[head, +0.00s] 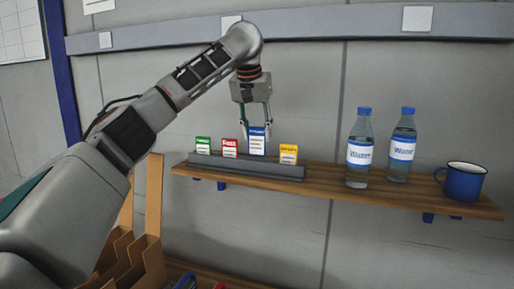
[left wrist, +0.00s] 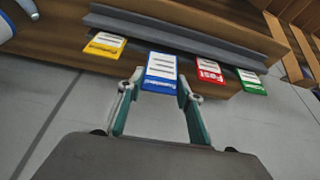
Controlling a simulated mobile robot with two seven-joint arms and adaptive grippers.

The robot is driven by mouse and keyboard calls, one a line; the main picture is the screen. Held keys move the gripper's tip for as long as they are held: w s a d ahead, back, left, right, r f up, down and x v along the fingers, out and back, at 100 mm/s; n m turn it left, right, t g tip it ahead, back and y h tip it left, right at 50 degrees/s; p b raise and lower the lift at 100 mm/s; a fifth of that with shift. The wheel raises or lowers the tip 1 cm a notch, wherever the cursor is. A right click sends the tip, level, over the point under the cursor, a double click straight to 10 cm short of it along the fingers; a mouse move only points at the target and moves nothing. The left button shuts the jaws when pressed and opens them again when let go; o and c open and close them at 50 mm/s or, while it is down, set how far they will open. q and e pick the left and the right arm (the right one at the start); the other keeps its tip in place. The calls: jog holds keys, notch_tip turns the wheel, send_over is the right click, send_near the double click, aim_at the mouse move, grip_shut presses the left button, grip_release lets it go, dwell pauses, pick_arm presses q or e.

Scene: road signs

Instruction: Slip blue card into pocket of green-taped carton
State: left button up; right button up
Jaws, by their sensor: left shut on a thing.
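The blue card (head: 257,141) stands above the grey rack (head: 245,169) on the wooden shelf, higher than the other cards. My left gripper (head: 257,119) reaches down from above and is shut on its upper part. In the left wrist view, the blue card (left wrist: 160,66) sits between the fingertips. I cannot tell whether its lower edge is still in the rack. Brown cardboard dividers or cartons (head: 145,262) show at the lower left, partly behind my arm. I see no green tape or card pocket on them. My right gripper is not in view.
A green card (head: 203,144) and a red card (head: 229,147) stand left of the blue one, a yellow card (head: 288,153) right. Two water bottles (head: 360,152) (head: 401,148) and a blue mug (head: 463,182) stand farther right. A wall rail (head: 330,27) runs above.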

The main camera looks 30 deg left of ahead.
aim_at(257, 144)
pick_arm(q)
jog(key=shift+d+f, duration=0.1)
jog(key=shift+f, duration=1.85)
jog(key=shift+f, duration=0.2)
jog(key=o, duration=0.8)
jog(key=v, duration=0.7)
jog(key=shift+d+r, duration=0.2)
jog(key=shift+r, duration=0.2)
jog(key=shift+f, duration=0.1)
